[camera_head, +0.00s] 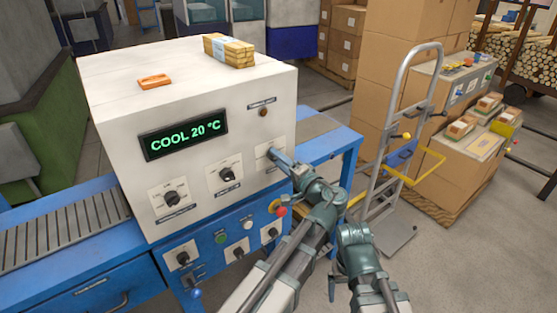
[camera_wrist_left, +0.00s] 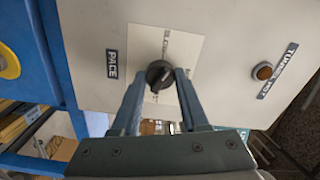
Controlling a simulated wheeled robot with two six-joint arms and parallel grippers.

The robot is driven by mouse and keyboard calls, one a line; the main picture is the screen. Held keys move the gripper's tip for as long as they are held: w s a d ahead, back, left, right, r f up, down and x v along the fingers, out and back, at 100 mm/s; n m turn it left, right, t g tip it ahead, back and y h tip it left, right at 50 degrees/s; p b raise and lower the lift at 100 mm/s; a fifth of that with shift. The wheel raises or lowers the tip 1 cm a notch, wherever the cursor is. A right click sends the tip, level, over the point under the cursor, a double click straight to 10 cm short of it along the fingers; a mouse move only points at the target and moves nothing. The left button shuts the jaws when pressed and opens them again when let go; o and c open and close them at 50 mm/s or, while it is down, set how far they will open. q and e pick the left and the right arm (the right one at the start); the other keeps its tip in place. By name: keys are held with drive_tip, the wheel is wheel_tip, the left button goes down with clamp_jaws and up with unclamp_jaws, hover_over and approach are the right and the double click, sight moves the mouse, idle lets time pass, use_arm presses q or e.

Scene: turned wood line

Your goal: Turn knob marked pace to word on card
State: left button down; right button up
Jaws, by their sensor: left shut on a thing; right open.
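The dark knob (camera_wrist_left: 158,73) sits on a white dial plate (camera_wrist_left: 178,48) beside a label reading PACE (camera_wrist_left: 112,64) in the left wrist view. My left gripper (camera_wrist_left: 159,80) is shut on this knob, with one finger on each side. The words around the dial are too small to read. In the head view my left gripper (camera_head: 275,155) covers the knob on the rightmost upper plate of the white machine (camera_head: 205,95). My right gripper (camera_head: 333,284) is open and low, right of the machine, apart from it. I cannot make out a card with a readable word.
Two other upper knobs (camera_head: 170,197) (camera_head: 226,174) and several lower switches are on the front. A hand truck (camera_head: 402,130) and cardboard boxes (camera_head: 385,65) stand at the right. A wood bundle (camera_head: 229,50) lies on top.

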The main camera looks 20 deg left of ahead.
use_arm(q)
drive_tip(key=n, duration=0.4)
drive_tip(key=shift+f+n, duration=0.15)
drive_tip(key=shift+n, duration=0.15)
idle(0.4)
drive_tip(key=shift+c, duration=2.1)
unclamp_jaws()
